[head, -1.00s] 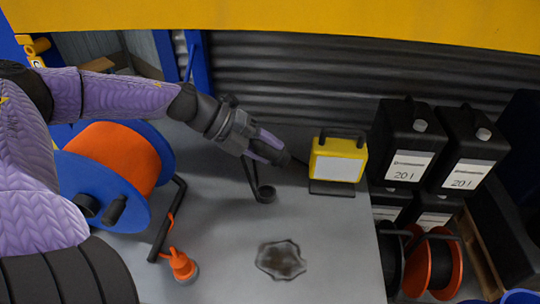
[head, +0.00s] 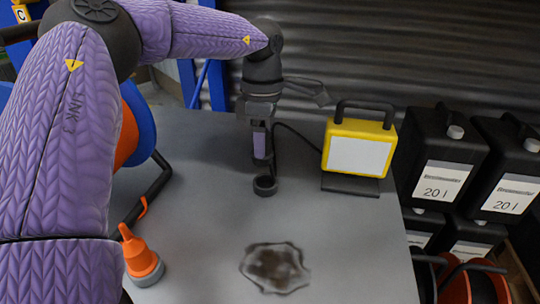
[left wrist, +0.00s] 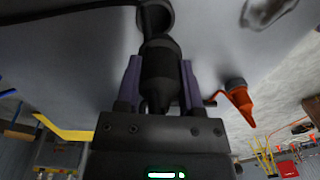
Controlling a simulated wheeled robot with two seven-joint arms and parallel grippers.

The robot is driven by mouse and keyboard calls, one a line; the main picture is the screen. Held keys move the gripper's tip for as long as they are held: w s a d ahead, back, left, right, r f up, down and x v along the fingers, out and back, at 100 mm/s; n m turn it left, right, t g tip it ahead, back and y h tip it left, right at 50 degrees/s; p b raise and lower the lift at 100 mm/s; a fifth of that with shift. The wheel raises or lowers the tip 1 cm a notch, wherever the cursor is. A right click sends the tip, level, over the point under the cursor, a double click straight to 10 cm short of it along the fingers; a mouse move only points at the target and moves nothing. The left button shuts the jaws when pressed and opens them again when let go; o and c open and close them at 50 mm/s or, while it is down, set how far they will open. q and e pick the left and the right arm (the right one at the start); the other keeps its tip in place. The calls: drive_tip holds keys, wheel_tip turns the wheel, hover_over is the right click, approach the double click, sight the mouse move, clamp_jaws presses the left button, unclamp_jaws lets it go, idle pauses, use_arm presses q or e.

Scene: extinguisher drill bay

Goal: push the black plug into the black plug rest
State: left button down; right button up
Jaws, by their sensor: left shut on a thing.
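The black plug (left wrist: 160,75) is held between the two purple fingers of my left gripper (head: 261,154), which is shut on it. In the head view the gripper points down and mostly hides the plug. The black plug rest (head: 265,187), a round open cup on the grey table, lies just below the fingertips. In the left wrist view the rest (left wrist: 168,22) shows just beyond the plug's front end, roughly in line with it. I cannot tell whether the plug touches the rest. My right gripper is not in view.
A yellow work lamp (head: 358,152) stands right of the gripper, with a black cable behind the gripper. A dark stain (head: 275,267) marks the table. Black canisters (head: 442,165) stand at the right.

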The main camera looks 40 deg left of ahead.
sight(265, 159)
use_arm(q)
drive_tip(key=shift+w+d+f, duration=0.2)
drive_tip(key=shift+w+d, duration=0.05)
drive_tip(key=shift+d, duration=0.05)
drive_tip(key=shift+f+b, duration=1.2)
drive_tip(key=shift+f, duration=0.75)
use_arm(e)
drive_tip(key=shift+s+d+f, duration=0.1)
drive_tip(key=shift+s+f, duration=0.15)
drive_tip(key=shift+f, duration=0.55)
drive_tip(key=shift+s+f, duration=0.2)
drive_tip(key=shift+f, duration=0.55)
use_arm(q)
drive_tip(key=shift+s+t, duration=0.1)
drive_tip(key=shift+t, duration=0.2)
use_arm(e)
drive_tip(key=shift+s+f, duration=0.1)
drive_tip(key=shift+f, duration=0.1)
use_arm(q)
drive_tip(key=shift+f+b, duration=1)
drive_tip(key=shift+f, duration=0.05)
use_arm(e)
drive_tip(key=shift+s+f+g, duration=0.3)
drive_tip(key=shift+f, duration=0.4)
use_arm(q)
drive_tip(key=shift+c, duration=0.7)
unclamp_jaws()
